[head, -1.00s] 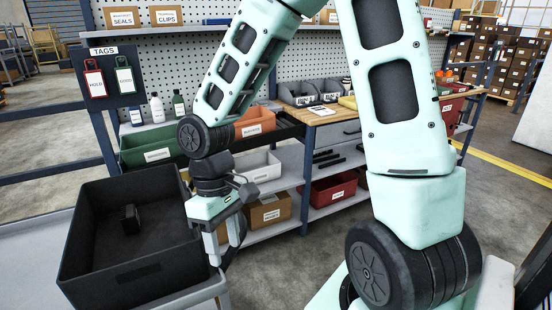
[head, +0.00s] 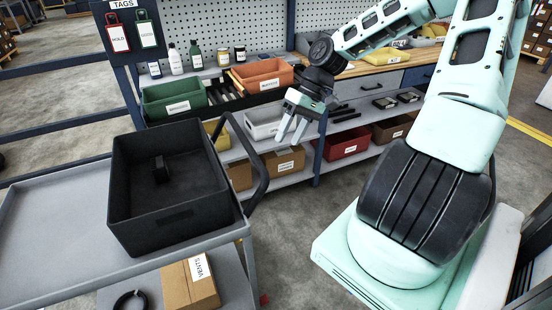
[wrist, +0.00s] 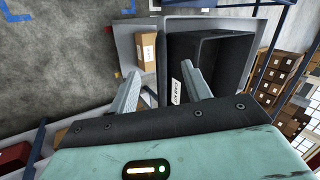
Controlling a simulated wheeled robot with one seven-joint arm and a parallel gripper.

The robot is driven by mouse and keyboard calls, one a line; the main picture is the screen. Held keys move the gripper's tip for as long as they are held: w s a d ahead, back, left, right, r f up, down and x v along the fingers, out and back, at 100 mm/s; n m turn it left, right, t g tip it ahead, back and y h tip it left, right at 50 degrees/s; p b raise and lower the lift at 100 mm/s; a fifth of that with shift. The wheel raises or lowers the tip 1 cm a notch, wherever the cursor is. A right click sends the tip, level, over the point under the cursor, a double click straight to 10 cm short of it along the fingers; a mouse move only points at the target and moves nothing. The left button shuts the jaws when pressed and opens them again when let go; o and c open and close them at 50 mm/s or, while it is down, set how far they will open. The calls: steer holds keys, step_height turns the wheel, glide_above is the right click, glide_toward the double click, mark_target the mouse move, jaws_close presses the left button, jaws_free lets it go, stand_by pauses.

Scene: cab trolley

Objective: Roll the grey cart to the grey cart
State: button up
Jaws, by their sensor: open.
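One grey cart (head: 60,215) stands at the left in the head view, with a grey top deck and a lower shelf. Its dark loop handle (head: 262,172) rises at the right end. A black bin (head: 175,215) sits on the top deck with a small black object (head: 161,170) inside. My gripper (head: 289,137) is open and empty, above and beyond the handle, apart from it in the head view. In the wrist view, the open fingers (wrist: 160,82) point toward the cart (wrist: 180,24) and its bin, labelled CAB KIT. No second grey cart is clear.
A cardboard box (head: 190,283) and a black ring (head: 130,300) are on the cart's lower shelf. A shelved workbench (head: 375,82) with coloured bins stands behind. Blue corner markings (wrist: 68,12) show on the floor. Bare floor (head: 300,235) lies right of the cart.

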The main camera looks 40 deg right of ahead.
mark_target(268, 179)
steer(key=x, duration=1.6)
steer(key=shift+a+f, duration=0.15)
steer(key=shift+f, duration=0.05)
jaws_close()
stand_by(0.8)
